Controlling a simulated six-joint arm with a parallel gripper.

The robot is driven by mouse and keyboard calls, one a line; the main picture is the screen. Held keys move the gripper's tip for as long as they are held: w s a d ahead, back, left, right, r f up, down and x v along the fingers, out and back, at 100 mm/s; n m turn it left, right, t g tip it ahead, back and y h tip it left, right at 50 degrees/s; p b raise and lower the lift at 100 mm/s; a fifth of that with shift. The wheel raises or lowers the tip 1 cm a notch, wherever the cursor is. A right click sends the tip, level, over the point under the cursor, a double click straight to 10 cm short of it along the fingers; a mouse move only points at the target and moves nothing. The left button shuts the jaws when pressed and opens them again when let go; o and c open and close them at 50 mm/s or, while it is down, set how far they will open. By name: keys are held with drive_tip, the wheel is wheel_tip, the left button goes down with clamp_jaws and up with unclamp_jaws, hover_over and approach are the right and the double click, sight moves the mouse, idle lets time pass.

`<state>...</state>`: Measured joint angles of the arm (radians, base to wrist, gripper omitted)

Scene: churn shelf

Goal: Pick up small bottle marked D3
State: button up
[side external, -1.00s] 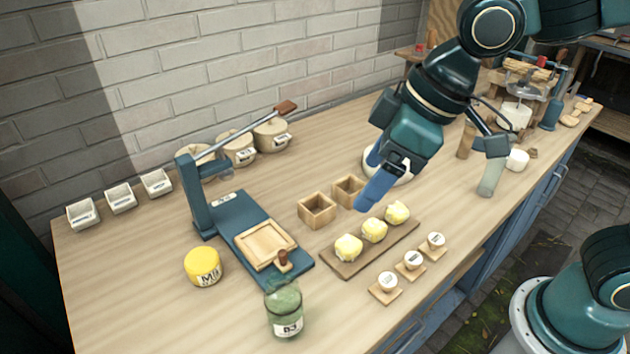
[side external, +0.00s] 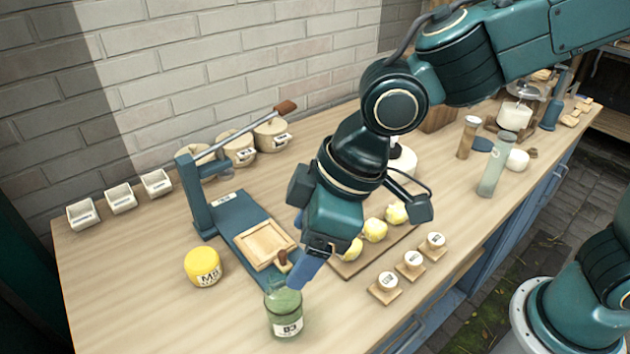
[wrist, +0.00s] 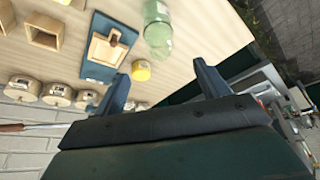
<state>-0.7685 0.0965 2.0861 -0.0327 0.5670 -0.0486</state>
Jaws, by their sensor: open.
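The small green glass bottle (side external: 284,312) stands upright at the table's near edge; its label seems to read D3, though the first character is hard to tell. It also shows in the wrist view (wrist: 157,30) at the top centre, beyond my fingertips. My gripper (side external: 298,272) is above the table, and its blue fingers overlap the bottle's upper right side in the side view. In the wrist view my gripper (wrist: 162,78) has its two fingers spread wide with nothing between them. The bottle appears apart from the fingers.
A yellow lidded jar (side external: 202,267) stands left of the bottle. The blue lever press (side external: 235,220) with a wooden tray lies just behind it. Yellow lumps on a board (side external: 345,268) and small labelled cups (side external: 388,282) are to the right. The table left of the yellow jar is clear.

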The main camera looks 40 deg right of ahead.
sight(278, 286)
drive_tip(key=shift+x, duration=2.95)
drive_tip(key=shift+x, duration=2.55)
drive_tip(key=shift+a, duration=0.1)
drive_tip(key=c, duration=1.5)
